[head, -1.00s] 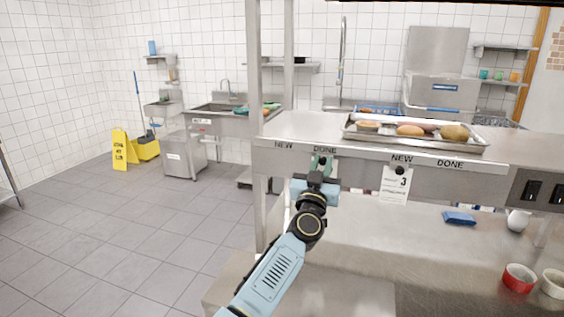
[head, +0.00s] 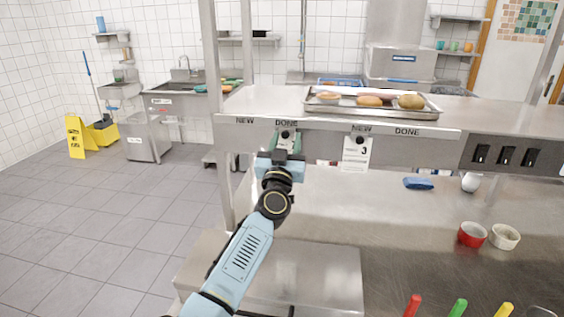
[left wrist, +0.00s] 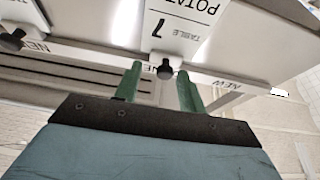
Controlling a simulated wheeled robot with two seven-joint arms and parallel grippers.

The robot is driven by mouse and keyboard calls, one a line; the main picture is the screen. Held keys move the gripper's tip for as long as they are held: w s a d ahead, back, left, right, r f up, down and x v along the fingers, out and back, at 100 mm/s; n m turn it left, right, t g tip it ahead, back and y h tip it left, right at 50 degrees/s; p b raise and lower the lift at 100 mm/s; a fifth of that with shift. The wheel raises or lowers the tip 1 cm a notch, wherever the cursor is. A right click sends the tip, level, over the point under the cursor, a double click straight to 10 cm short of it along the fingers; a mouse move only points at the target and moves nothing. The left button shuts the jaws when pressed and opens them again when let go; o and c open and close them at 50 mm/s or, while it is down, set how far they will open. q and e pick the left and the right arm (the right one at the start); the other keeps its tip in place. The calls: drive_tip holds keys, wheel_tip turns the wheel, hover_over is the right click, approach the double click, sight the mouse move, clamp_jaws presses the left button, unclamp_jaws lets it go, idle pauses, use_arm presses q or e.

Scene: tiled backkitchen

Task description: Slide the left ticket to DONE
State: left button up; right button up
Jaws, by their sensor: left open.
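The left ticket (left wrist: 186,28) is a white card with "TABLE 1" and "POTATO" in the left wrist view. Its dark round knob (left wrist: 165,70) sits between the two green fingertips. My right gripper is not in view.
A tray (head: 372,109) with food stands on the shelf above. Below, a blue cloth (head: 418,184), a red bowl (head: 472,234) and a white bowl (head: 505,236) stand on the counter.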

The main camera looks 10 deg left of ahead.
use_arm(q)
drive_tip(key=v, duration=1.2)
drive_tip(key=shift+s, duration=0.25)
drive_tip(key=shift+d+f, duration=0.1)
